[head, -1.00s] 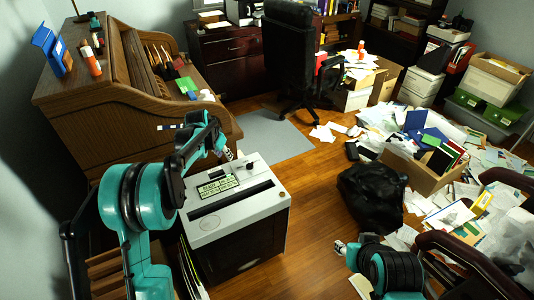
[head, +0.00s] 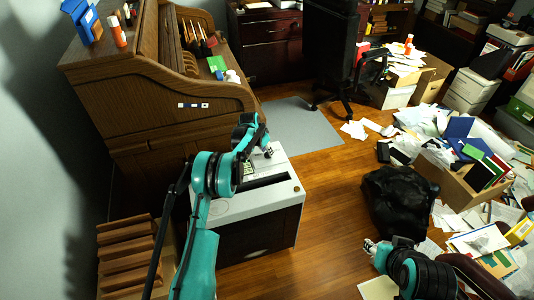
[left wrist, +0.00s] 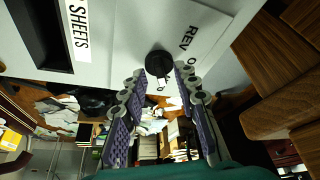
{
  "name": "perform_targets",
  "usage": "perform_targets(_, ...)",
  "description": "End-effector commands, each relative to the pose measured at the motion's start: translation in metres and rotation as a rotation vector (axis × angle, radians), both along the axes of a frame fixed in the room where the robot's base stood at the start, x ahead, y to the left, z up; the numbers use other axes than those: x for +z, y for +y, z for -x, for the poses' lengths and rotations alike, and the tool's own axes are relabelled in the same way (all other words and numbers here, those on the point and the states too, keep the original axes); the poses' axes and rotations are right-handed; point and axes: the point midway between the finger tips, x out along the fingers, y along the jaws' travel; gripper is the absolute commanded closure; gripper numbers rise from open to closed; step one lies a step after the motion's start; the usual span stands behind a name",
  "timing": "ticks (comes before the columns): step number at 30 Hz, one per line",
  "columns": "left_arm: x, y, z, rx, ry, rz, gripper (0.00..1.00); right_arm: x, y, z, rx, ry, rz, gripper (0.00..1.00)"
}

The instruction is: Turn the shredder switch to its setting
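The shredder (head: 236,208) has a white top, a dark slot and a dark body, and stands beside the wooden desk. In the left wrist view, its switch is a round black knob (left wrist: 158,63) with a white mark, beside the printed letters "REV" and a partly covered "O". My left gripper (left wrist: 160,75) is open, with one fingertip on each side of the knob and small gaps showing. In the head view my left gripper (head: 266,151) is at the shredder's back edge, and the arm covers part of the top. My right gripper (head: 370,247) is low at right, too small to judge.
The roll-top desk (head: 135,90) rises behind and left of the shredder. A black bag (head: 400,200) sits on the floor at right, near boxes (head: 455,182) and scattered papers. Wooden floor is clear between the shredder and the bag.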

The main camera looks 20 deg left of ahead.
Motion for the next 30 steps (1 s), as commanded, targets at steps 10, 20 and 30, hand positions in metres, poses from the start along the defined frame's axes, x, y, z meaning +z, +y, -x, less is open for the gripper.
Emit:
perform_targets(10,-0.0040,-0.0009,-0.0018,0.000,0.000,0.000,0.72,-0.0013,0.0000,-0.0001,0.000,0.000,0.000,0.60)
perform_targets(20,-0.0039,-0.0008,-0.0016,0.001,0.000,0.000,1.00,-0.0014,0.0000,-0.0001,0.000,0.000,0.000,0.60)
perform_targets(30,-0.0040,-0.0020,-0.0010,0.088,0.000,0.000,1.00,-0.0004,0.0000,-0.0001,0.000,0.000,0.000,0.60)
